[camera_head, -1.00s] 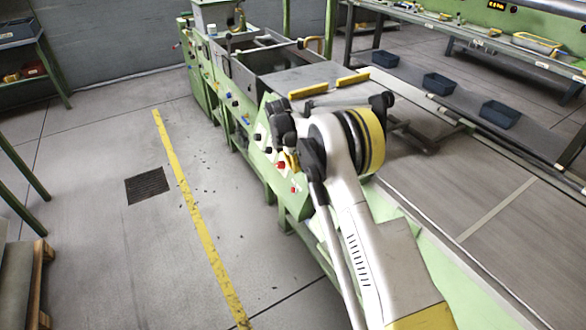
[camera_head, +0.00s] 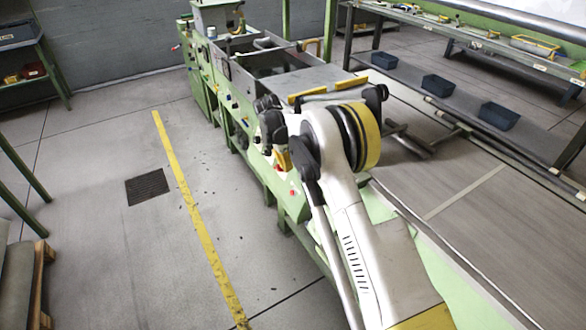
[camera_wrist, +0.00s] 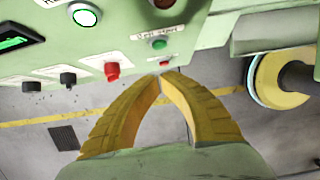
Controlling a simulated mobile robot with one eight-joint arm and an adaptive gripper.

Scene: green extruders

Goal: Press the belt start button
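The green button (camera_wrist: 160,43) sits on the green control panel (camera_wrist: 208,32) in the wrist view, under a white label that appears to read "Belt start". A small red button (camera_wrist: 164,63) is just below it. My gripper (camera_wrist: 160,79) has two yellow fingers with their tips together and nothing between them. The tips lie just below the two buttons in the picture; I cannot tell if they touch anything. In the head view my gripper (camera_head: 284,160) is at the panel, and my arm and wrist hide most of the panel there.
The panel also carries a larger red knob (camera_wrist: 112,70), black knobs (camera_wrist: 68,78) and a lit green display (camera_wrist: 14,42). The conveyor belt (camera_head: 500,235) runs to the right of my arm. Blue bins (camera_head: 438,84) stand beyond. The floor on the left is open.

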